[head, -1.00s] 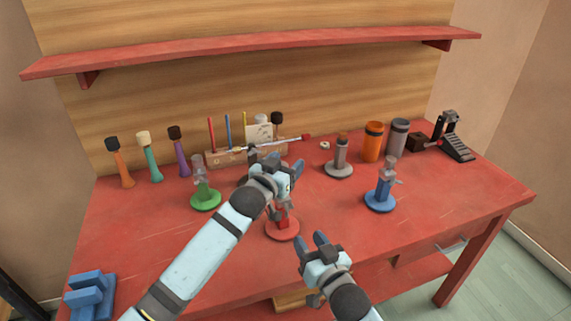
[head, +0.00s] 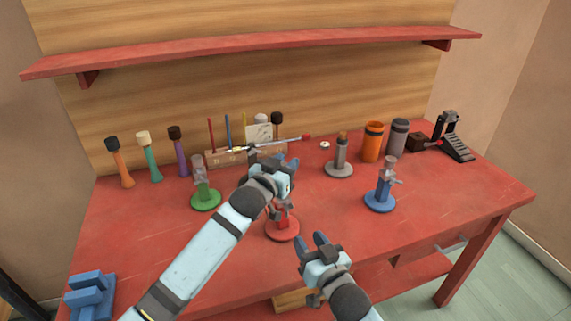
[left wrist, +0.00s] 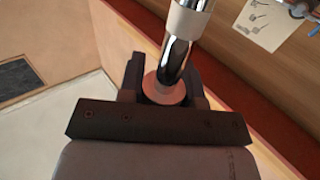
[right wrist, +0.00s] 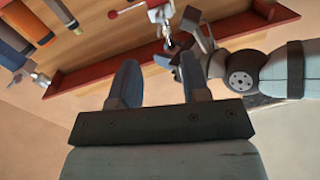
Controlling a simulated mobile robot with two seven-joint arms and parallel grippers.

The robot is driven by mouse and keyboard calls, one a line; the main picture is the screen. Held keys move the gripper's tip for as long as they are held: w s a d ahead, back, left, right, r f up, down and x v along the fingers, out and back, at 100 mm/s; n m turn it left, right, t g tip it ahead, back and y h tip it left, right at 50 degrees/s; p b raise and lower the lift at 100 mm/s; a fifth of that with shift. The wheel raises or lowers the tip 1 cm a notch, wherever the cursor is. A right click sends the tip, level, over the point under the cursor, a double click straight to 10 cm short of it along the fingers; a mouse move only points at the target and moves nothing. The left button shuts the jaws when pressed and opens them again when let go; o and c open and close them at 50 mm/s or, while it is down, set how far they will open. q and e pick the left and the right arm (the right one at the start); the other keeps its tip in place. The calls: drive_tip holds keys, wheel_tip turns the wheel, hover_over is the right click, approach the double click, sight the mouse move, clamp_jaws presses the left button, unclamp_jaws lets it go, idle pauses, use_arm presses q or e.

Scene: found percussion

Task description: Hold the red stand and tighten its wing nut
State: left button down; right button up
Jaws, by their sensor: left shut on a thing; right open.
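The red stand has a round base (head: 282,228) on the red table and a short post (head: 284,213) rising from it. My left gripper (head: 273,161) is at the top of this stand and hides much of it. In the left wrist view the jaws (left wrist: 165,85) are shut around a chrome shaft. My right gripper (head: 311,240) is open and empty, in front of and to the right of the stand, apart from it. In the right wrist view its two fingers (right wrist: 157,85) are spread. I cannot make out the wing nut clearly.
A green stand (head: 205,200) is to the left, and a blue stand (head: 380,201) and grey stand (head: 339,168) are to the right. Mallets, a wooden rack (head: 225,159), an orange canister (head: 372,142) and a pedal (head: 455,137) are behind. Blue blocks (head: 92,292) are front left.

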sight(291, 213)
drive_tip(key=o, duration=0.5)
drive_tip(key=shift+n, duration=0.3)
drive_tip(key=d+n+y, duration=0.1)
drive_tip(key=n+y, duration=0.1)
drive_tip(key=n, duration=0.3)
drive_tip(key=d+f+n+g+y, duration=0.1)
drive_tip(key=n+y, duration=0.1)
drive_tip(key=n, duration=0.4)
drive_tip(key=w+d+f+n+g+y, duration=0.1)
drive_tip(key=n+y, duration=0.1)
drive_tip(key=n, duration=0.4)
drive_tip(key=shift+d+y, duration=0.3)
drive_tip(key=shift+d, duration=0.1)
drive_tip(key=shift+w+d+n, duration=0.2)
drive_tip(key=shift+n, duration=0.4)
drive_tip(key=x, duration=1.1)
drive_tip(key=shift+w+a, duration=0.2)
drive_tip(key=shift+a, duration=0.1)
